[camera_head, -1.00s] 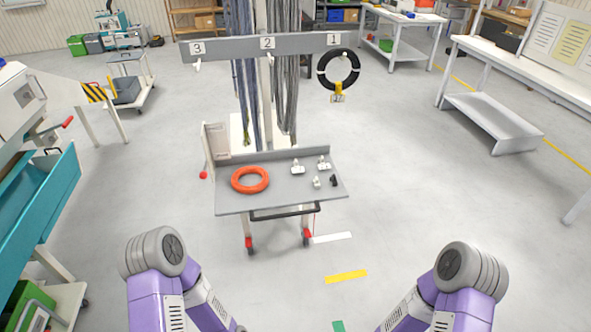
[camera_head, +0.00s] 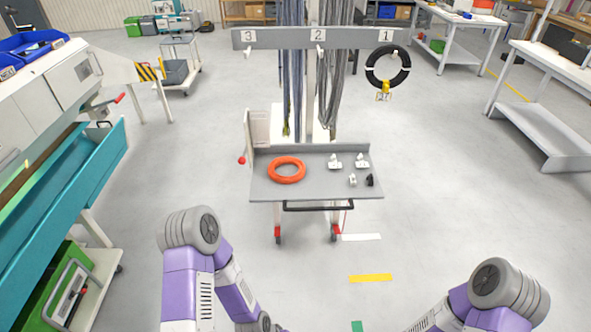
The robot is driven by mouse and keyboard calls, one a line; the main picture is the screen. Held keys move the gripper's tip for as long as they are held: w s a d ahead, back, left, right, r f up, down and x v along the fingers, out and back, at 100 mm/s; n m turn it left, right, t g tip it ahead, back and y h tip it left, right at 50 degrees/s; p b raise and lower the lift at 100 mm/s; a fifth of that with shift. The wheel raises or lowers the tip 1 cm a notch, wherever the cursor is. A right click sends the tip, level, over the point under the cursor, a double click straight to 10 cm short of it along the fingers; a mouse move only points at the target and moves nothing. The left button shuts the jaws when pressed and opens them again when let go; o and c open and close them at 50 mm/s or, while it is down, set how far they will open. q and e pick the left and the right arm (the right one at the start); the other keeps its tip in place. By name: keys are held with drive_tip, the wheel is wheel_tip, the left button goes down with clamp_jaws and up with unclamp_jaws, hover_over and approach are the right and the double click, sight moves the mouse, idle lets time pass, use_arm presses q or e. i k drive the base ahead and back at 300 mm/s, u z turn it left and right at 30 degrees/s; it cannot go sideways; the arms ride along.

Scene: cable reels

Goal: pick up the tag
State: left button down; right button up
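A yellow tag-like piece (camera_head: 385,87) with a pale lower end hangs at the bottom of the black cable coil (camera_head: 405,67) on hook 1 of the rack. Several small white pieces (camera_head: 335,161) and a small black one (camera_head: 370,180) sit on the right of the cart's grey top (camera_head: 320,188); they are too small to tell whether any is a tag. An orange coil (camera_head: 287,170) lies on the left of that top. My two purple arms show at the bottom, well short of the cart. Both grippers are out of view.
The rack's grey bar (camera_head: 315,38) carries numbers 3, 2 and 1, with hanging grey cables (camera_head: 330,85). A teal-drawered machine (camera_head: 60,200) stands at left, a white bench (camera_head: 545,110) at right.

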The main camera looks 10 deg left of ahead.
sight(361, 164)
drive_tip(key=z, duration=1.05)
drive_tip(key=i, duration=1.8)
drive_tip(key=u, duration=1.3)
